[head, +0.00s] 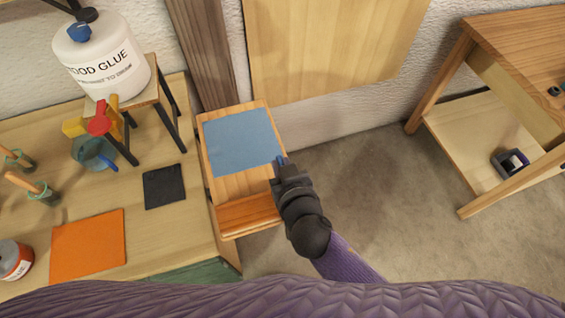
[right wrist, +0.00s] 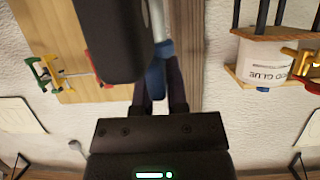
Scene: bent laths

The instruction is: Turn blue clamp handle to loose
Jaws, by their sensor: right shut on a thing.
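In the head view my right gripper (head: 281,162) is at the right edge of a small wooden stand with a blue sheet. A small bit of blue handle (head: 281,159) shows at its fingertips. In the right wrist view the two dark fingers (right wrist: 160,90) are shut on the blue clamp handle (right wrist: 155,80). A pale metal bar (right wrist: 161,18) runs on from the handle. A large dark shape beside it hides much of the clamp, so I cannot tell how the jaws sit. My left gripper is in neither view.
The blue sheet (head: 242,140) lies on the stand (head: 250,213). On the left bench are a glue jug (head: 100,55) on a stool, a red-handled yellow clamp (head: 103,119), an orange mat (head: 88,244) and a dark mat (head: 164,186). Open floor (head: 350,190) lies right of the stand.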

